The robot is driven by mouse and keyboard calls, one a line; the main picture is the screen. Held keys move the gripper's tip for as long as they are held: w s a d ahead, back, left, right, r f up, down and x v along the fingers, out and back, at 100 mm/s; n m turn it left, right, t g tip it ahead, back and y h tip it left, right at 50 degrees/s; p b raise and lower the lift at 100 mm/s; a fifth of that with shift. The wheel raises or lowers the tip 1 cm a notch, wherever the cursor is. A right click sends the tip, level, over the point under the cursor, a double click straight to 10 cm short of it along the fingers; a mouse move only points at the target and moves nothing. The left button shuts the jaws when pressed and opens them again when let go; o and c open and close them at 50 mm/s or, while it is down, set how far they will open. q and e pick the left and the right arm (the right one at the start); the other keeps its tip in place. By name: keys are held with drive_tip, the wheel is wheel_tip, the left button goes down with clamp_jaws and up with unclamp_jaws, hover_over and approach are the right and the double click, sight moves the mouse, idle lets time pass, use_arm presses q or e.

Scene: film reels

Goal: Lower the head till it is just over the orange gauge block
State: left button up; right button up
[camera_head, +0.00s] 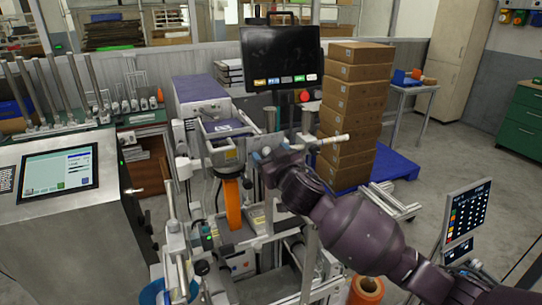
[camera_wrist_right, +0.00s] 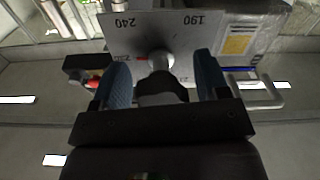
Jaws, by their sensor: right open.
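The orange gauge block (camera_head: 232,204) stands upright at the middle of the machine in the head view. The machine's head (camera_head: 222,152), a grey assembly with a yellow label, is above it. I cannot tell the exact gap between them. My right gripper (camera_head: 262,155) is just right of the head. In the right wrist view my right gripper (camera_wrist_right: 163,75) is open, its two blue finger pads apart on either side of a grey round-ended knob or shaft (camera_wrist_right: 159,61). Whether the pads touch it is unclear. My left gripper is out of view.
A plate (camera_wrist_right: 165,32) marked 240 and 190 lies behind the knob. A stack of cardboard boxes (camera_head: 354,110) stands on a blue pallet (camera_head: 398,162) at the right. A dark monitor (camera_head: 281,58) is behind the machine. A control cabinet (camera_head: 60,215) fills the left.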

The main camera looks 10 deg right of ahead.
drive_tip(key=s+d+b, duration=0.1)
drive_tip(key=s+d, duration=0.1)
drive_tip(key=s, duration=0.8)
drive_tip(key=shift+s, duration=0.3)
